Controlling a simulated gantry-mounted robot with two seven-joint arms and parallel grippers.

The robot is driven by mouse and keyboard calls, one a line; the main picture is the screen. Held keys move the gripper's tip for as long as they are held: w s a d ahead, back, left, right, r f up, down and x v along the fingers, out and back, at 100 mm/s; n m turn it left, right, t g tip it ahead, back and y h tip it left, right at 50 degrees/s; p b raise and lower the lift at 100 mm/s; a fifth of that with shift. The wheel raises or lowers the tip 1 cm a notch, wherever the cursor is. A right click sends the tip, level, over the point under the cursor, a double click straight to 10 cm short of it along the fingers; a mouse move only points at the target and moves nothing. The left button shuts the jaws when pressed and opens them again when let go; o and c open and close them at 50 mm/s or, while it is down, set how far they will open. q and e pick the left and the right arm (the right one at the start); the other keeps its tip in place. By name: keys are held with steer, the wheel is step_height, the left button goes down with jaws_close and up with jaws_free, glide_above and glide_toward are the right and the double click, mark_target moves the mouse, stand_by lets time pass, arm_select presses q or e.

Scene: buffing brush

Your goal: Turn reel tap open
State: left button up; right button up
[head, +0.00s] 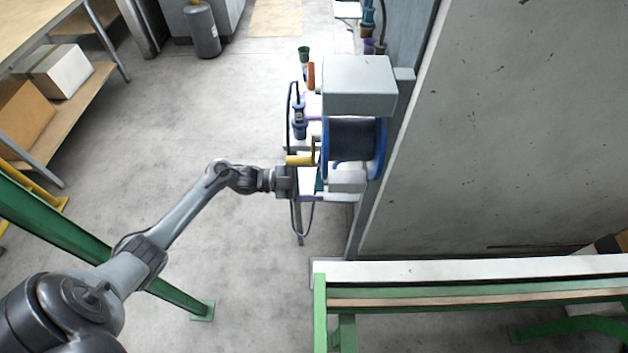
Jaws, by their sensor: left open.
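A hose reel (355,139) with blue flanges and a dark winding hangs beside the wall, under a grey box (358,87). A yellow handle (299,160) sticks out to the left of the reel. An orange lever-like part (311,76) stands upright at the left of the grey box; I cannot tell which part is the reel tap. My left gripper (292,182) is open, just below the yellow handle in the picture, at the left side of the reel. Its fingertips are too small to make out, and I cannot tell whether it touches anything. My right gripper is out of view.
A dark hose with a blue fitting (299,118) hangs left of the reel. A large grey panel (510,130) stands at the right. A green-framed bench (470,268) crosses the lower right. Shelving with boxes (60,72) is at upper left. The floor (180,125) between is clear.

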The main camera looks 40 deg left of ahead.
arm_select(q)
steer(key=shift+c, duration=0.4)
steer(key=c, duration=1)
steer(key=shift+n+p, duration=2.2)
steer(key=shift+n, duration=1.7)
steer(key=shift+d, duration=0.1)
steer(key=o, duration=1.1)
